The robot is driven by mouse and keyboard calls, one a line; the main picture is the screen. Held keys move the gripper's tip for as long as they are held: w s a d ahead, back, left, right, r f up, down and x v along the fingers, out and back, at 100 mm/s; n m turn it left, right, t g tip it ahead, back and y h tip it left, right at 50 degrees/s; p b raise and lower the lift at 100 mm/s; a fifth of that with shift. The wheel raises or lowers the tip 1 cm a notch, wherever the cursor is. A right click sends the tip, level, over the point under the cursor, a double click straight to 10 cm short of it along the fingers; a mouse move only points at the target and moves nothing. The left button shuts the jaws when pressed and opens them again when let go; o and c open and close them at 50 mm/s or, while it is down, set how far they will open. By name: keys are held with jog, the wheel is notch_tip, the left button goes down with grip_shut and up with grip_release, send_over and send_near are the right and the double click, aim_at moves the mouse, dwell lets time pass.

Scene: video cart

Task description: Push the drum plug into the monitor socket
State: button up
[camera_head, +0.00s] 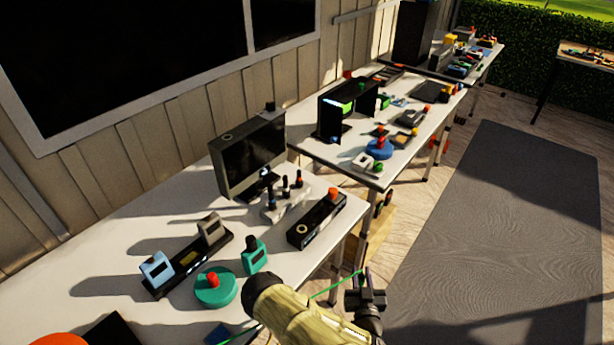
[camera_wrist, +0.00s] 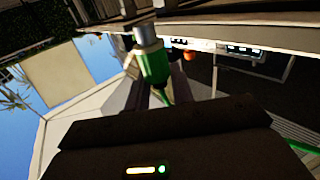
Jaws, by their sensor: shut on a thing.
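The drum plug (camera_wrist: 152,62) is a green cylinder with a pale grey end in the wrist view. Its green cable trails from it, and a thin green cable (camera_head: 325,292) also runs past my arm in the head view. My gripper (camera_head: 364,283) is shut on the plug, low and to the right of the near table's front edge, apart from the monitor. The monitor (camera_head: 252,155) is a dark grey box with a black screen, standing at the back of the near table. I cannot make out its socket. The drum itself cannot be clearly identified.
The near white table (camera_head: 95,255) holds a teal button base (camera_head: 215,290), a black box with an orange knob (camera_head: 317,220) and a small stand with dark pegs. A second table (camera_head: 335,160) with several devices stands behind. A grey mat (camera_head: 490,220) covers open floor at right.

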jog(key=shift+w+d, duration=0.1)
jog(key=shift+w, duration=0.15)
jog(key=shift+s+r, duration=0.1)
jog(key=w+a+r+p, duration=0.4)
jog(key=w+a+r, duration=0.2)
jog(key=a+r, duration=0.3)
jog(key=w+a+r+p, duration=0.5)
jog(key=a+r, duration=0.4)
jog(key=r, duration=0.5)
jog(key=shift+w, duration=0.85)
jog(key=shift+d, duration=0.1)
